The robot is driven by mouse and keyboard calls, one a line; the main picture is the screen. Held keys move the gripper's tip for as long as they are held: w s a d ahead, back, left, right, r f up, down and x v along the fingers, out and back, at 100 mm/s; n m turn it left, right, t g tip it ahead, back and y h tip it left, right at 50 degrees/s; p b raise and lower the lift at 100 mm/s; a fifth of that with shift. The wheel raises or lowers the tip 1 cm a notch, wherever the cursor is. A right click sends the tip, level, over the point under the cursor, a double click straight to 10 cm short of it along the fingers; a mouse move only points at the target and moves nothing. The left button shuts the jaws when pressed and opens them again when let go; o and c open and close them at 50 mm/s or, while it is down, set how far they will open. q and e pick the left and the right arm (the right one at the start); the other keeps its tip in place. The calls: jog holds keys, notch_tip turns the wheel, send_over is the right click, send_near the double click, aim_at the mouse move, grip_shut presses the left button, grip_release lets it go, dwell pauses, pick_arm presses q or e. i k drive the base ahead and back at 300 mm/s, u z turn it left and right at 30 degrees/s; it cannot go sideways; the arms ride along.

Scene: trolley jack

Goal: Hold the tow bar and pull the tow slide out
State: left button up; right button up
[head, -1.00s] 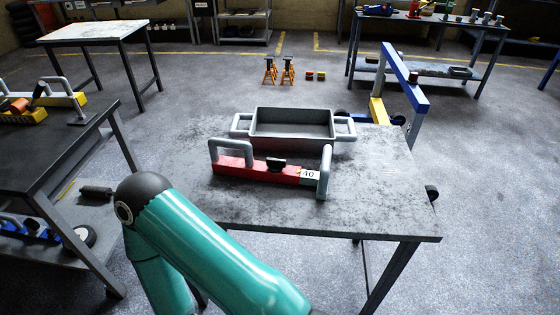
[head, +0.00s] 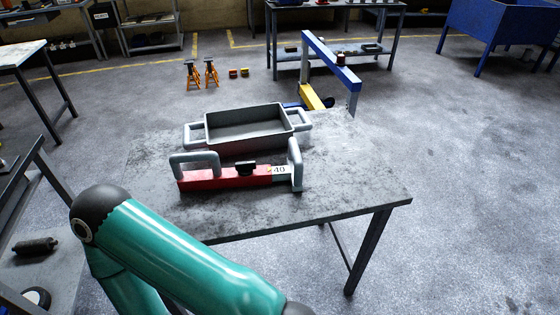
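The tow bar (head: 222,181) is a red beam lying on the grey table in the head view. It has a grey loop handle (head: 195,160) standing at its left end and a black knob (head: 245,167) on top. At its right end a grey slide section (head: 281,171) marked "40" shows, with a second grey upright handle (head: 295,160). A teal arm of mine crosses the lower left, in front of the table. Neither gripper shows in the view.
A grey tray (head: 297,117) with side handles stands behind the bar on the table (head: 340,200). A blue and yellow hoist (head: 330,62) stands beyond. Orange jack stands (head: 212,73) are on the floor. The table's right part is clear.

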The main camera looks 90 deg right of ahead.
aim_at(295, 164)
jog(key=u, duration=0.2)
jog(key=i, duration=0.2)
jog(key=u, duration=3.65)
jog(key=i, duration=0.6)
jog(key=u, duration=5.6)
jog(key=i, duration=0.4)
jog(key=u, duration=0.05)
